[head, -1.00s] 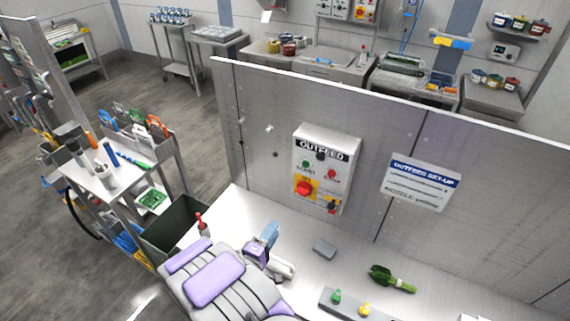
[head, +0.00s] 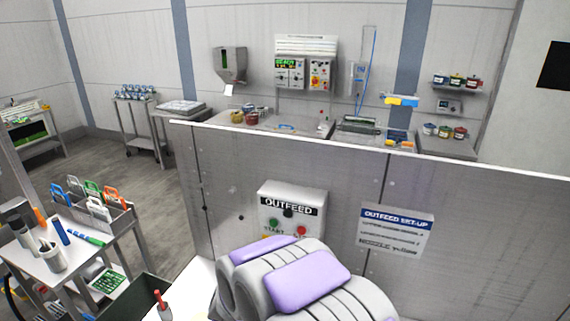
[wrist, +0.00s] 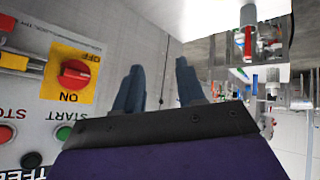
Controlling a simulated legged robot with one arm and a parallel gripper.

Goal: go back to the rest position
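My gripper (wrist: 160,84) shows in the wrist view with its two blue fingers apart and nothing between them. In the head view my grey arm with purple pads covers the lower middle and hides the gripper. The OUTFEED control box (head: 291,211) is on the steel panel just beyond my arm, its lower part covered. In the wrist view, upside down, the box's red rotary knob (wrist: 74,74) on a yellow plate lies to the left of the fingers, apart from them, with the ON label showing.
The steel panel (head: 335,170) stands close ahead. The OUTFEED SET-UP sign (head: 395,231), with a "nozzle: yellow" line, hangs on it. A tool cart (head: 87,240) stands at left. A dark bin (head: 135,298) with a red-topped item (head: 162,304) is at the lower left.

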